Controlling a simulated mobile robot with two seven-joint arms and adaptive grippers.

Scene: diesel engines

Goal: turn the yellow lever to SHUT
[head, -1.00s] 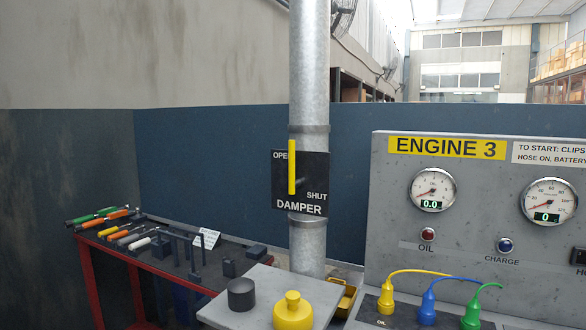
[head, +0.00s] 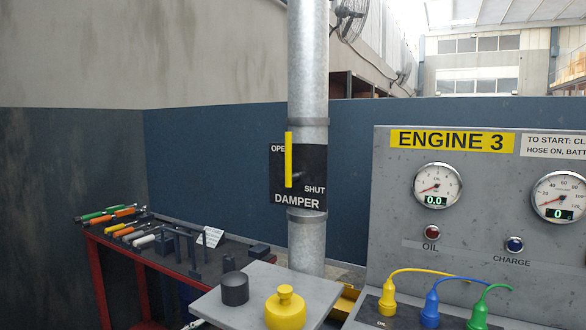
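The yellow lever (head: 288,160) stands upright on the black damper plate (head: 314,165). Its upper end covers the last letter of the OPEN label. The SHUT label is at the plate's lower right, apart from the lever. The plate is mounted on a vertical grey metal pipe (head: 308,80). Neither of my grippers can be made out in the head view, and nothing touches the lever.
A grey stand (head: 222,307) with a black cylinder (head: 235,288) and a yellow cap (head: 285,309) is below the lever. The Engine 3 panel (head: 400,260) is close on the right. A red tool bench (head: 160,255) is at left. The space before the plate looks clear.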

